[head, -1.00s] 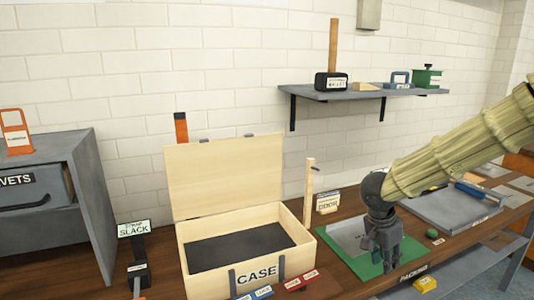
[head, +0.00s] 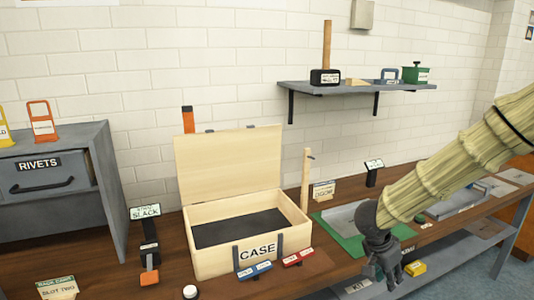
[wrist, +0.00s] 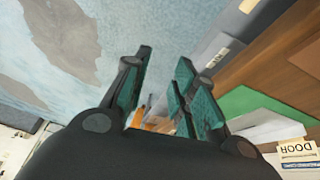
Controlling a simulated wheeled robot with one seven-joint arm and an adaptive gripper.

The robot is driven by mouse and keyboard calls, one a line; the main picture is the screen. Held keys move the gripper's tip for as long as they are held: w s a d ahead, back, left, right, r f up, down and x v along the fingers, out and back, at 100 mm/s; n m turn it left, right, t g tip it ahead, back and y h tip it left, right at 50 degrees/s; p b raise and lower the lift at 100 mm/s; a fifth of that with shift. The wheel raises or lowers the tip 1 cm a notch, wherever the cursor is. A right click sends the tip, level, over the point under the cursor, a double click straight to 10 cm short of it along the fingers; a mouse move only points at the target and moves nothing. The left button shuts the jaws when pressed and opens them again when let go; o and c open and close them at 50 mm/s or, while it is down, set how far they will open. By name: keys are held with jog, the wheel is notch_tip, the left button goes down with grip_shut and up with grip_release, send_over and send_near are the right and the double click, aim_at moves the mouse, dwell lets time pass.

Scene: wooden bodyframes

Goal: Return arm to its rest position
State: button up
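My gripper (head: 388,278) hangs at the lower right in the head view, at the front edge of the workbench (head: 330,262). In the wrist view my gripper (wrist: 163,65) shows two dark fingers with green pads, apart, with no object held between them. My arm, in a ribbed yellowish cover, comes in from the right and hides part of the bench.
An open wooden case (head: 225,255) stands mid-bench. A green mat (head: 335,222) with a grey tray lies behind my gripper. A lower shelf (head: 450,258) holds a yellow item (head: 415,268). A grey rivets cabinet (head: 100,180) is left; a wall shelf (head: 350,92) is above.

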jog(key=s+a+f+n+t, duration=0.1)
jog(key=s+f+n, duration=0.3)
jog(key=f, duration=0.7)
jog(key=s+a+f+n+t, duration=0.1)
jog(key=s+f+n, duration=0.35)
jog(key=f, duration=0.75)
jog(key=s+a+f+n+g+y, duration=0.1)
jog(key=s+f, duration=0.3)
jog(key=s, duration=0.4)
jog(key=s+a+f+n+g+y, duration=0.1)
jog(key=s+a+f, duration=0.3)
jog(key=s, duration=0.5)
jog(key=s+a+f+n+g+y, duration=0.1)
jog(key=s+f, duration=0.3)
jog(key=s, duration=0.4)
jog(key=shift+s+a+y, duration=0.3)
jog(key=shift+a+y, duration=0.5)
jog(key=shift+n, duration=0.25)
